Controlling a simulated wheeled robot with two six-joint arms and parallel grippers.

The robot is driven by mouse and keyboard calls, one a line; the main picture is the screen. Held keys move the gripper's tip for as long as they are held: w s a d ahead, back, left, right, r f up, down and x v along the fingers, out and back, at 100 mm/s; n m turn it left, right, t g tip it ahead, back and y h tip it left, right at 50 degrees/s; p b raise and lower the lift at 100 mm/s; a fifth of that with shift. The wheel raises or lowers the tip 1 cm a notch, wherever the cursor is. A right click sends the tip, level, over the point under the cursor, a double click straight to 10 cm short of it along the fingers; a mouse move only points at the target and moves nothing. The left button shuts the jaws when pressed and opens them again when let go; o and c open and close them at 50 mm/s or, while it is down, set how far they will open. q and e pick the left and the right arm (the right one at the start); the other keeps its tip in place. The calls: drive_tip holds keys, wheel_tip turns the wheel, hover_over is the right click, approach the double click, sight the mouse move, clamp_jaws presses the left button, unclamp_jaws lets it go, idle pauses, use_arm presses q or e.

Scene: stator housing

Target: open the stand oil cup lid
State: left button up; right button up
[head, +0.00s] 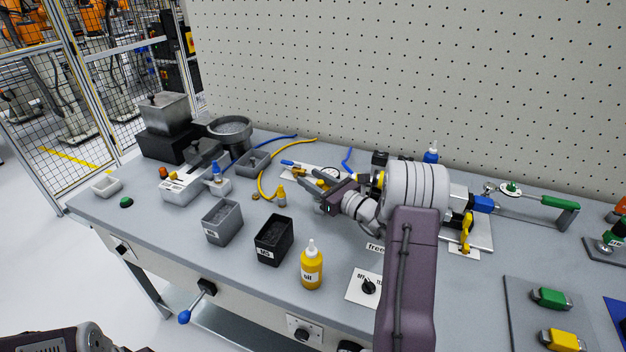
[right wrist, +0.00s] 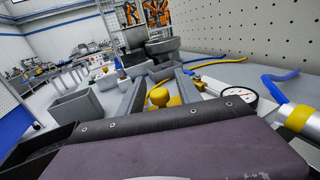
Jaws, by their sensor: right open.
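A small yellow cup with a rounded top (head: 281,195), which looks like the oil cup, stands on the bench beside the yellow hose. In the right wrist view its yellow round top (right wrist: 158,97) shows between my two fingers. My right gripper (head: 308,188) reaches in from the right, its open fingers pointing left toward the cup. In the right wrist view the gripper (right wrist: 160,84) is open with a gap around the yellow top; I cannot tell whether either finger touches it. The lid's hinge or edge is too small to make out. My left gripper is not in view.
A grey bin (head: 222,221), a black bin (head: 272,240) and a yellow oil bottle (head: 311,265) stand in front. A dial gauge (right wrist: 238,96) is close to the right finger. A pegboard wall (head: 400,80) closes the back.

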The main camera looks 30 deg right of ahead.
clamp_jaws()
drive_tip(key=shift+w+d+m+g+y+p, duration=0.55)
drive_tip(key=shift+m+g+p, duration=0.55)
drive_tip(key=shift+m+p, duration=1.5)
drive_tip(key=shift+w+d+m+g+y+p, duration=0.55)
drive_tip(key=shift+m+g+p, duration=0.9)
drive_tip(key=shift+p, duration=2)
drive_tip(key=shift+w+d+m+g+y+p, duration=0.4)
drive_tip(key=shift+d+m+g+p, duration=0.3)
drive_tip(key=shift+m+p, duration=2.05)
drive_tip(key=shift+p, duration=0.3)
unclamp_jaws()
